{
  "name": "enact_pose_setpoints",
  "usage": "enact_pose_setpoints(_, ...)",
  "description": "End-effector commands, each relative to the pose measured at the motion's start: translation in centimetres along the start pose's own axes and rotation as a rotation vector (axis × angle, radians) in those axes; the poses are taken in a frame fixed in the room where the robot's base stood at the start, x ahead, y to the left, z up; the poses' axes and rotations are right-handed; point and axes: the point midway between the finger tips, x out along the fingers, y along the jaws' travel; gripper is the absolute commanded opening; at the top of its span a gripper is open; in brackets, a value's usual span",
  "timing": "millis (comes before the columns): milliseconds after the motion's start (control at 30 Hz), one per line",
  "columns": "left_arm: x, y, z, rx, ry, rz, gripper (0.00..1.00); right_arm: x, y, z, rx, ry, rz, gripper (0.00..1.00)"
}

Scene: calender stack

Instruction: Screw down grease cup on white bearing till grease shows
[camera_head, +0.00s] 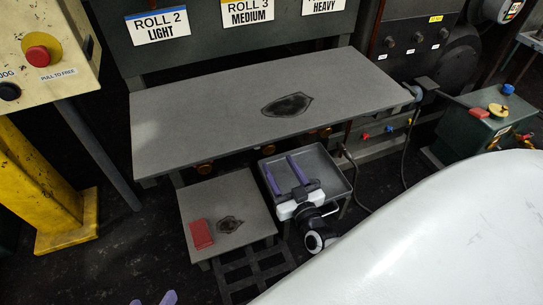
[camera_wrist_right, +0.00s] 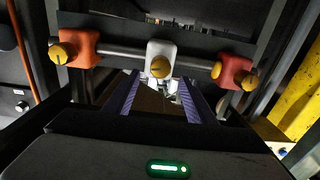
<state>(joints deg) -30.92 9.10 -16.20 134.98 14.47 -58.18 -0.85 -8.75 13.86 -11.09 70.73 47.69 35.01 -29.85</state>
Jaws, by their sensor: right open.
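In the right wrist view, the white bearing (camera_wrist_right: 162,47) sits mid-way along a horizontal metal shaft. Its brass grease cup (camera_wrist_right: 161,67) faces me, ahead of the fingertips. My right gripper (camera_wrist_right: 162,97) is open, its purple fingers spread to either side below the cup, apart from it and empty. In the head view my right gripper (camera_head: 278,160) is over the grey tray by the bench's front edge. Round brass cups (camera_head: 268,150) show partly under that edge; the bearings there are hidden. My left gripper (camera_head: 153,300) shows only two separated purple tips at the bottom edge.
Red bearings (camera_wrist_right: 80,48) (camera_wrist_right: 234,72) with brass cups flank the white one. The grey bench (camera_head: 220,105) overhangs the cups. A grey tray (camera_head: 325,165) and a low table (camera_head: 245,205) with a red block (camera_head: 201,234) stand below. A yellow post (camera_head: 40,190) is at left.

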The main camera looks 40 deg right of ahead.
Motion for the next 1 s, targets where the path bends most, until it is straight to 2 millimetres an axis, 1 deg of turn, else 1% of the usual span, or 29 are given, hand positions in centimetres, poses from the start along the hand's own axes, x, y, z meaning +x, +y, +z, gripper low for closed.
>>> enact_pose_setpoints(33,0.2,0.1,0.0,-0.003,0.013,0.008,0.51,1.1,0.0,0.2,0.000,0.003,0.000,0.51)
enact_pose_setpoints(100,0.2,0.4,-0.2,-0.009,0.029,0.020,0.51,2.4,0.0,0.3,-0.001,0.003,-0.001,0.51)
enact_pose_setpoints(200,0.1,0.7,-0.6,-0.015,0.048,0.032,0.51,3.9,0.0,0.3,-0.001,0.001,-0.002,0.51)
enact_pose_setpoints(300,0.0,0.9,-0.9,-0.020,0.063,0.042,0.51,4.9,0.0,0.2,0.001,0.001,-0.001,0.51)
enact_pose_setpoints(400,-0.3,1.2,-1.5,-0.024,0.082,0.052,0.51,5.5,-0.1,0.1,0.000,0.000,-0.002,0.51)
enact_pose_setpoints(500,-0.5,1.4,-1.8,-0.025,0.091,0.055,0.51,5.7,-0.1,0.1,-0.001,-0.002,-0.002,0.51)
enact_pose_setpoints(700,-0.5,1.4,-1.8,-0.025,0.091,0.056,0.51,5.7,-0.1,0.0,0.000,-0.002,-0.002,0.51)
enact_pose_setpoints(933,-0.5,1.4,-1.7,-0.024,0.087,0.056,0.51,5.7,-0.1,0.0,0.000,-0.001,-0.002,0.12)
enact_pose_setpoints(967,-0.5,1.4,-1.6,-0.024,0.087,0.056,0.51,5.7,-0.1,0.0,0.000,-0.001,-0.002,0.09)
enact_pose_setpoints(1000,-0.5,1.4,-1.6,-0.024,0.086,0.056,0.51,5.7,-0.1,0.0,0.000,-0.001,-0.002,0.09)
